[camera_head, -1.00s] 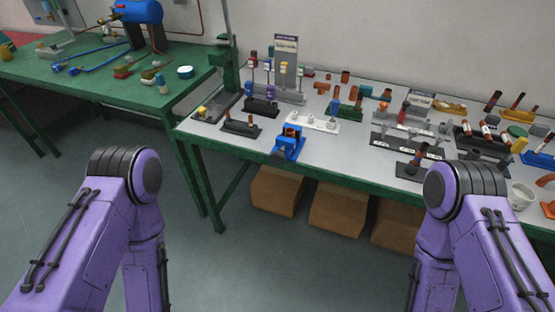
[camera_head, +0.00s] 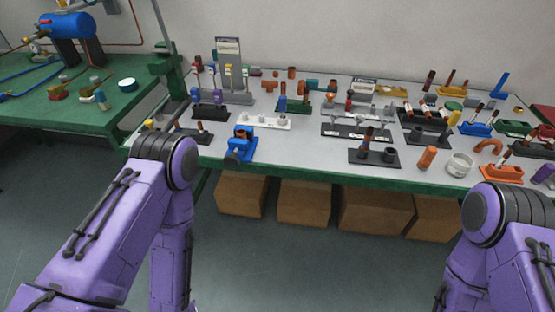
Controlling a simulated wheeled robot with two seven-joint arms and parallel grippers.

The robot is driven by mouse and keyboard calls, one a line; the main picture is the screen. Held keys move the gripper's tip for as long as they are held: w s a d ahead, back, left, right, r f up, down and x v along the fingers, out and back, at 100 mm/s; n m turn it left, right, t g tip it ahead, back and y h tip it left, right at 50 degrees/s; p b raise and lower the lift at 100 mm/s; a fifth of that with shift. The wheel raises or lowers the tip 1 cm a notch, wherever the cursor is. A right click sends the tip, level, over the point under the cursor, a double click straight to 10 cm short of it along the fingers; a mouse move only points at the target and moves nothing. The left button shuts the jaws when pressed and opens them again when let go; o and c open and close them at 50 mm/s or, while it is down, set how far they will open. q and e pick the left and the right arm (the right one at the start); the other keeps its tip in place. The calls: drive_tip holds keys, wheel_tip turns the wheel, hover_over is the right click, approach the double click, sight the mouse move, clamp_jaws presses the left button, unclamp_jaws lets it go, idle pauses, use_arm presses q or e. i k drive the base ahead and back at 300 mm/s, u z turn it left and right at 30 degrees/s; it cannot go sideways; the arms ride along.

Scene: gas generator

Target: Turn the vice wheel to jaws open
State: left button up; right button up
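A small blue vice (camera_head: 240,147) stands at the front edge of the grey-topped workbench, left of the middle of the head view. An orange-brown piece (camera_head: 243,131) shows at its top. The vice wheel is too small to make out clearly, and I cannot tell how far apart the jaws are. My two purple arms come in from the lower left and lower right, both short of the vice. Neither gripper shows in the head view.
The workbench (camera_head: 310,161) is crowded with racks and fittings, including a white rack (camera_head: 264,121), a dark block (camera_head: 374,156), an orange cylinder (camera_head: 427,158) and a white cup (camera_head: 459,165). Cardboard boxes (camera_head: 304,203) stand beneath. A green table (camera_head: 60,118) stands left. The floor in front is clear.

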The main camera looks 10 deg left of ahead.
sight(231, 161)
drive_tip(key=z, duration=0.25)
drive_tip(key=k, duration=0.2)
drive_tip(key=u, duration=0.95)
